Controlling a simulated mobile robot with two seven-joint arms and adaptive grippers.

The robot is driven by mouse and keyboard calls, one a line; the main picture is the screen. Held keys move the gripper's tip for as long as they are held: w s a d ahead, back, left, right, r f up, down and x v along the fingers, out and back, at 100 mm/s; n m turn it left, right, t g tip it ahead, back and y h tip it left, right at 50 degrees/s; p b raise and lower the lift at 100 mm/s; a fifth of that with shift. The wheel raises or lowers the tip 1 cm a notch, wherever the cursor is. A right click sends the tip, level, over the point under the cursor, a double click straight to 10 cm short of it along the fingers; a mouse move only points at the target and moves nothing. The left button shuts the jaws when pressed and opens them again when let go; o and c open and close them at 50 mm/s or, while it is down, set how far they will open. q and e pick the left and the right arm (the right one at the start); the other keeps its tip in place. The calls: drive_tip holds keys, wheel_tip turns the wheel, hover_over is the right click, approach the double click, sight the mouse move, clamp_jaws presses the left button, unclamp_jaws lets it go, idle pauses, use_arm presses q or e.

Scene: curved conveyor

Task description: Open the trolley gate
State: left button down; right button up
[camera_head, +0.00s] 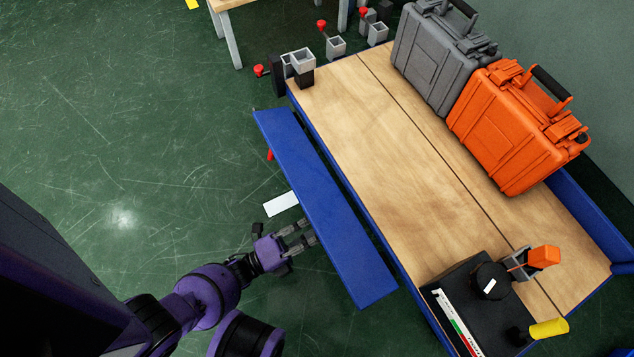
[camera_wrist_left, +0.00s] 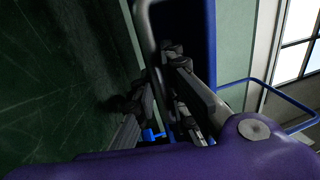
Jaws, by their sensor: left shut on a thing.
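The trolley gate (camera_head: 325,210) is a long blue panel along the left side of the wooden-topped trolley (camera_head: 375,130). In the left wrist view the fingers (camera_wrist_left: 176,62) are shut around a dark, curved bar, the gate handle (camera_wrist_left: 146,25), beside the blue panel (camera_wrist_left: 196,30). The exact contact is dark and partly hidden. My right gripper is in neither view.
A grey case (camera_head: 440,60) and an orange case (camera_head: 515,130) stand on the trolley's far side. A black device (camera_head: 465,300) sits at its lower end. Red-knobbed grey brackets (camera_head: 302,62) are at the upper corner. Green floor left of the gate is largely clear.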

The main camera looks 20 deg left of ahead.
use_arm(q)
drive_tip(key=c, duration=1.8)
unclamp_jaws()
drive_tip(key=shift+s+a, duration=0.1)
drive_tip(key=shift+a, duration=0.05)
drive_tip(key=shift+o, duration=0.2)
drive_tip(key=v, duration=1.2)
drive_tip(key=shift+c, duration=0.2)
